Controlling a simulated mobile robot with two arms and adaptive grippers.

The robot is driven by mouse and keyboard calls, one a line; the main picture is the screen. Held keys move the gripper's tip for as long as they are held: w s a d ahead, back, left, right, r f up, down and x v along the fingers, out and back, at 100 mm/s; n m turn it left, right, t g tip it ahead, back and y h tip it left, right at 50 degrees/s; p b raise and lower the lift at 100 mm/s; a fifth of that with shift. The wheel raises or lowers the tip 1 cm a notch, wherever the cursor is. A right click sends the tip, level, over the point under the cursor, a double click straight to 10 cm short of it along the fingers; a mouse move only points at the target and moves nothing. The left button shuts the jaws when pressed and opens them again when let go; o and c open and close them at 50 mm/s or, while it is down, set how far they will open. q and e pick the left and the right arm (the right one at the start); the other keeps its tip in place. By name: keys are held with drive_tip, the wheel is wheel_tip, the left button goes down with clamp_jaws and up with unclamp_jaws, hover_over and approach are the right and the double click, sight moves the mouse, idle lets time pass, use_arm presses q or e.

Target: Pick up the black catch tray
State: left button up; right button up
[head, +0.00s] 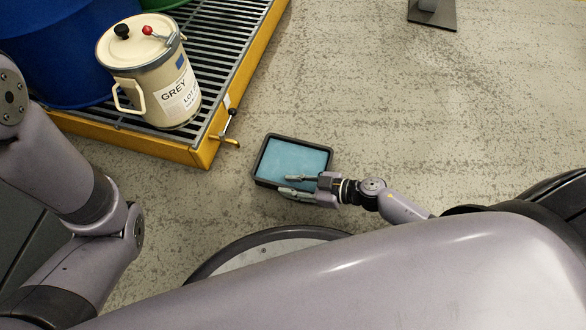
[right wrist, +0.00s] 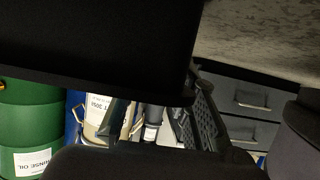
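The black catch tray (head: 258,160) is a shallow rectangular tray with a light blue inside, in the middle of the head view. My right gripper (head: 298,186) is at its near side, one finger over the inside and the other outside the near rim. The right wrist view shows the tray's dark wall (right wrist: 95,40) large across the upper left, seen from low down, so it appears raised off the floor. The gripper seems shut on the near rim, though the contact itself is hidden. My left arm is at the left of the head view; its gripper is out of frame.
A yellow spill pallet (head: 190,152) with a dark grating stands at upper left. It carries a cream canister (head: 150,90) labelled GREY and a blue drum (head: 50,50). A small brass tap (head: 226,140) sticks out from its corner.

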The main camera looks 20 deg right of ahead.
drive_tip(key=shift+c, duration=0.2)
clamp_jaws()
idle(0.4)
